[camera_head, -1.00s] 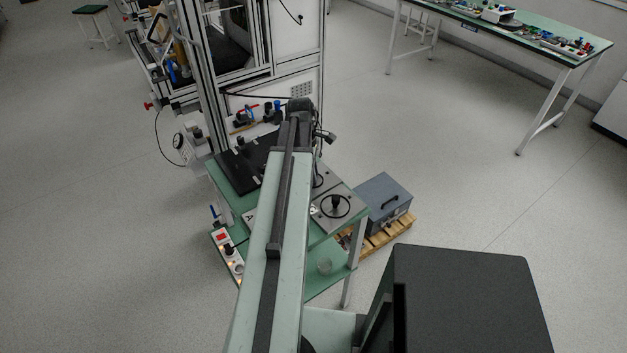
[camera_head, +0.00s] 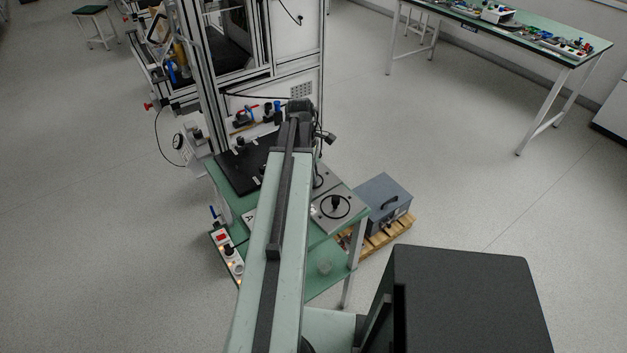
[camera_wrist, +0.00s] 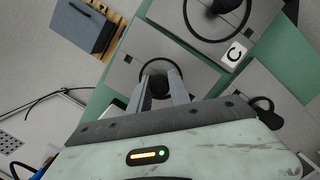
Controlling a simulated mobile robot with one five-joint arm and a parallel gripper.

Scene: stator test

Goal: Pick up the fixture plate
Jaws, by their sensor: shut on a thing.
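A grey fixture plate (camera_wrist: 197,74) with a black knob and a dark ring lies under my gripper (camera_wrist: 160,90) in the wrist view. The two fingers are shut on its black knob. In the head view part of this plate (camera_head: 328,180) shows to the right of my arm, which hides the rest and my fingers. I cannot tell whether it touches the bench. A second grey plate (camera_head: 345,212) with a knob and ring sits nearer the bench's front right corner; it also shows at the top of the wrist view (camera_wrist: 176,18).
The green bench (camera_head: 315,239) carries a black panel (camera_head: 237,171) at left. Another grey plate (camera_wrist: 268,88) lies right in the wrist view, near a white label (camera_wrist: 236,54). A grey-blue box (camera_head: 385,191) on a wooden pallet stands right of the bench. A machine frame rises behind.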

